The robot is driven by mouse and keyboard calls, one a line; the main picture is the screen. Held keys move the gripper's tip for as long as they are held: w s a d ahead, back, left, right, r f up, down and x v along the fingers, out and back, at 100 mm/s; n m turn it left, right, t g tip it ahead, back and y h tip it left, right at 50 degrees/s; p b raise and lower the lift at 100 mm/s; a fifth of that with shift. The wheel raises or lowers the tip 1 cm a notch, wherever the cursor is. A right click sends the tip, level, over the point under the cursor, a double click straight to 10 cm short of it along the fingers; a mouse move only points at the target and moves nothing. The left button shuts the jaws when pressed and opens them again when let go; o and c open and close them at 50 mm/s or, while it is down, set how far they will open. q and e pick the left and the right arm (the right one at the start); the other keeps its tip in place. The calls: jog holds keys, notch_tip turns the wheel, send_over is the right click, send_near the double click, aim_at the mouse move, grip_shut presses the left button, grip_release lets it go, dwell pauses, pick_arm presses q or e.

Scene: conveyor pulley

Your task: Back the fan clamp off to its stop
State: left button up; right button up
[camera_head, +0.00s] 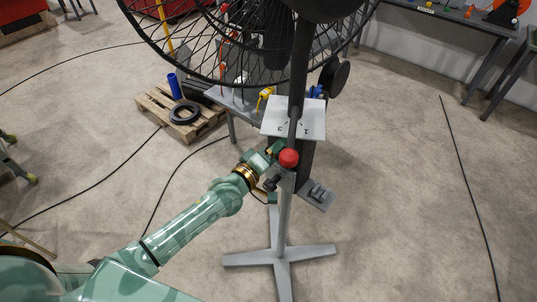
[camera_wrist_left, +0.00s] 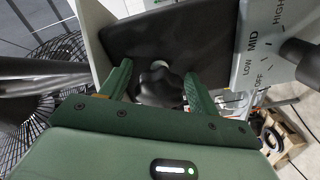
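In the head view my left gripper (camera_head: 274,172) is at the fan post, beside a red ball (camera_head: 288,158). The fan (camera_head: 270,40) stands above on its grey stand (camera_head: 282,255). My right gripper is in neither view.
A light panel marked LOW, MID, HIGH and OFF (camera_wrist_left: 262,45) is close to the right finger. A pallet (camera_head: 160,112) with a black ring (camera_head: 184,113) and a blue cylinder (camera_head: 174,86) lies behind left. Floor to the right is open apart from a cable.

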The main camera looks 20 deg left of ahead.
pick_arm(q)
jog(key=o, duration=0.4)
jog(key=p+v, duration=0.2)
jog(key=v, duration=0.5)
jog(key=shift+p, duration=0.35)
jog(key=shift+r, duration=0.1)
